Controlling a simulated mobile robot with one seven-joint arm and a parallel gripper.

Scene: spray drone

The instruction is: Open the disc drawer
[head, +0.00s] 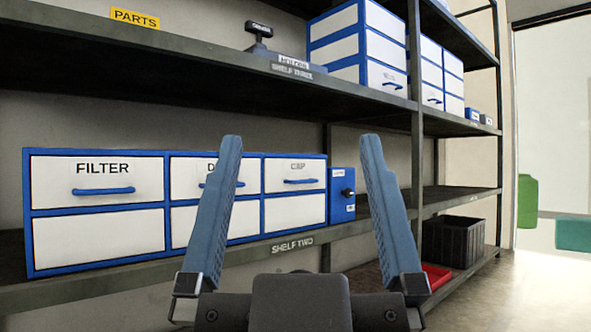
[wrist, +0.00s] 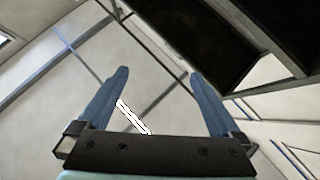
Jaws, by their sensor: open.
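A blue-framed cabinet with white drawer fronts stands on the shelf marked SHELF TWO in the head view. The disc drawer (head: 189,177) is its top middle drawer; only the letter D of its label shows, since my left finger covers the rest. The disc drawer's blue handle (head: 204,185) is partly hidden too. The drawer looks shut. My gripper (head: 301,140) is open and empty, in front of the shelf. My gripper (wrist: 158,75) also shows open in the wrist view, with nothing between its fingers.
The filter drawer (head: 98,178) is left of the disc drawer, and another labelled drawer (head: 292,175) is right. A small blue box with a black knob (head: 342,195) stands beside the cabinet. A shelf post (head: 416,150), a dark crate (head: 453,240) and a red tray (head: 436,277) are to the right.

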